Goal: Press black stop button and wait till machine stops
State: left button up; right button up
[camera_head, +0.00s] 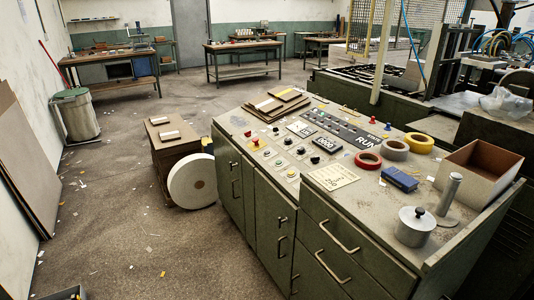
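The control panel (271,148) is on the sloped top of a green-grey cabinet. It carries several small buttons and knobs. A black knob or button (315,159) is near the middle of the cabinet top, and another dark one (301,150) is left of it. I cannot tell which is the stop button or read its label. A dark display (367,142) reads "RUN". Neither of my grippers is in view.
Tape rolls (393,149), a blue box (399,179), an open carton (478,167) and a metal pot (415,226) stand on the cabinet's right part. Greyboard sheets (277,104) lie at its back left. A white roll (192,181) is beside the cabinet. The floor at left is mostly free.

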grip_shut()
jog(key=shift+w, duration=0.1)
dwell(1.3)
